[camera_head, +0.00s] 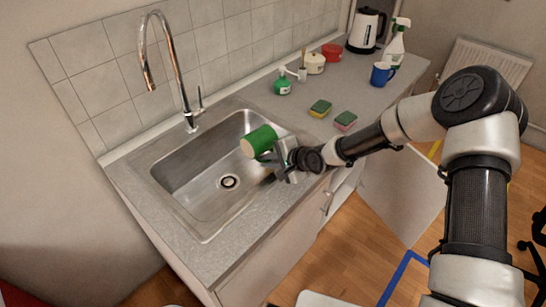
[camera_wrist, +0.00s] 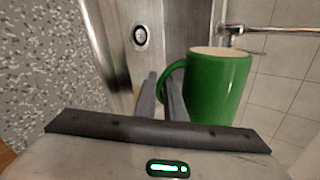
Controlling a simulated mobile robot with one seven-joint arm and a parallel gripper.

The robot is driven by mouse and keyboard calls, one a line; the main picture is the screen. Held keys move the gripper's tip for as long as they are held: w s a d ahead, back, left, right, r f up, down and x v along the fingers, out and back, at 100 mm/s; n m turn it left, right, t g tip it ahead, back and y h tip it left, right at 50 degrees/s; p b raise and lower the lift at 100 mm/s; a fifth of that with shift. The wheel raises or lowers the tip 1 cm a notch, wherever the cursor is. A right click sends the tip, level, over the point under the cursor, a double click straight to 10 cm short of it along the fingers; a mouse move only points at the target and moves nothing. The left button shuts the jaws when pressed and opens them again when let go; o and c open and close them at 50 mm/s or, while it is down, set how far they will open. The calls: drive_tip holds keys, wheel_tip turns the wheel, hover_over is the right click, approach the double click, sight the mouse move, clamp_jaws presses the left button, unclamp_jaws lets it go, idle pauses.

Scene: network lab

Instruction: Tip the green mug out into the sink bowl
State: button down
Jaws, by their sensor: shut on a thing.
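The green mug (camera_head: 261,139) is held over the right part of the sink bowl (camera_head: 190,172) in the head view. It lies tilted on its side, with its pale opening toward the lower left. My gripper (camera_head: 275,158) is shut on the mug's handle, to the right of the mug. In the wrist view the green mug (camera_wrist: 215,88) shows on the right, with its handle between the fingers of my gripper (camera_wrist: 162,95). The steel sink bowl (camera_wrist: 140,70) lies beyond, with its round drain. What the mug holds cannot be made out.
A chrome tap (camera_head: 180,85) stands behind the bowl. A cabinet door (camera_head: 402,190) hangs open below.

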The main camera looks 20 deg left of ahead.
drive_tip(key=shift+r+p, duration=0.2)
drive_tip(key=shift+p, duration=0.25)
drive_tip(key=shift+r+p, duration=0.1)
drive_tip(key=shift+p, duration=0.2)
drive_tip(key=shift+s+m+g+y, duration=0.1)
drive_tip(key=shift+m+g+y, duration=0.2)
drive_tip(key=shift+m+g, duration=0.25)
drive_tip(key=shift+a+m+g+y+b, duration=0.15)
drive_tip(key=shift+m+g+y+b, duration=0.2)
drive_tip(key=shift+g+y+b, duration=0.15)
drive_tip(key=shift+r+h+p, duration=0.3)
drive_tip(key=shift+r+p, duration=0.2)
drive_tip(key=shift+p, duration=0.15)
drive_tip(key=shift+s+f+n+t, duration=0.1)
drive_tip(key=shift+f+n+t, duration=0.2)
drive_tip(key=shift+n, duration=0.2)
drive_tip(key=shift+f+n+t+h+b, duration=0.3)
drive_tip(key=shift+f+t+h+b, duration=0.15)
drive_tip(key=shift+f+b, duration=0.15)
drive_tip(key=shift+w+d+r, duration=0.1)
drive_tip(key=shift+w+d, duration=0.1)
drive_tip(key=shift+t+b, duration=0.3)
drive_tip(key=shift+b, duration=0.1)
